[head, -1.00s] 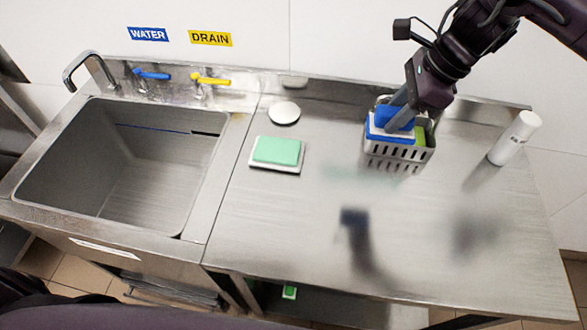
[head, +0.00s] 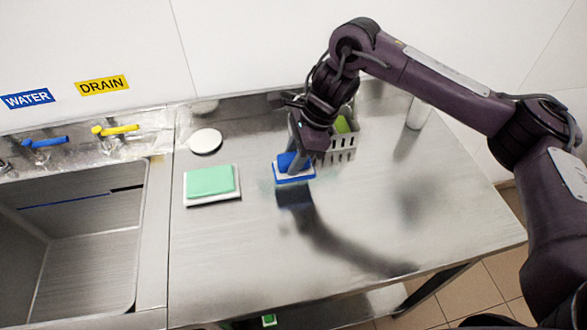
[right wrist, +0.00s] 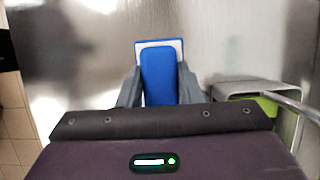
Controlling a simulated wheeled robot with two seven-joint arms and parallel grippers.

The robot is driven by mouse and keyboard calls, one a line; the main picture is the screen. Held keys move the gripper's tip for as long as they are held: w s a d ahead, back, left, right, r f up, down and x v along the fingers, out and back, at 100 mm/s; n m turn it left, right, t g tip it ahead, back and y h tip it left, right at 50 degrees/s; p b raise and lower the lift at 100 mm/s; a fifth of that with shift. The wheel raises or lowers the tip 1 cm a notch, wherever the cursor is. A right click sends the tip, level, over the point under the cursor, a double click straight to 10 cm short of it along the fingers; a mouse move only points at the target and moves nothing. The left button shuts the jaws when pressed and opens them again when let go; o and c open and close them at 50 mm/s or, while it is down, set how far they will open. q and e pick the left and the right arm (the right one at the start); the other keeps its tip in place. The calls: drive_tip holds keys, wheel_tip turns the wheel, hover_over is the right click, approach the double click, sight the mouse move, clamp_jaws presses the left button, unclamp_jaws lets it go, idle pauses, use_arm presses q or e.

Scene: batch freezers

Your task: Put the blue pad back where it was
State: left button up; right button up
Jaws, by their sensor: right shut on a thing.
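The blue pad (head: 287,162) has a blue top and a white underside. My right gripper (head: 299,160) is shut on it, just in front and left of the metal basket (head: 342,155) in the head view. In the right wrist view, the pad (right wrist: 160,75) lies between the two grey fingers (right wrist: 158,92). A dark shadow lies on the counter below the pad; I cannot tell how high it is held. The basket stands partly behind my gripper and holds something green (head: 341,124). My left gripper is not in view.
A green pad (head: 210,181) lies on a white base (head: 229,197) to the left. A white round thing (head: 206,141) lies behind it. A white bottle (head: 418,114) stands at the right, partly hidden by my arm. The front of the steel counter (head: 240,265) is clear.

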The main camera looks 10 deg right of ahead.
wheel_tip(320, 180, down, 4)
drive_tip(key=shift+f+p, duration=0.1)
drive_tip(key=shift+p, duration=0.3)
drive_tip(key=shift+f, duration=0.1)
drive_tip(key=shift+f+b, duration=0.15)
drive_tip(key=shift+b, duration=0.15)
drive_tip(key=o, duration=0.9)
drive_tip(key=shift+d+r, duration=0.1)
drive_tip(key=shift+r, duration=0.2)
drive_tip(key=b+v, duration=0.1)
drive_tip(key=v, duration=0.4)
drive_tip(key=shift+w, duration=0.1)
drive_tip(key=v, duration=0.6)
drive_tip(key=shift+d+r+p, duration=0.2)
drive_tip(key=shift+r+p, duration=0.1)
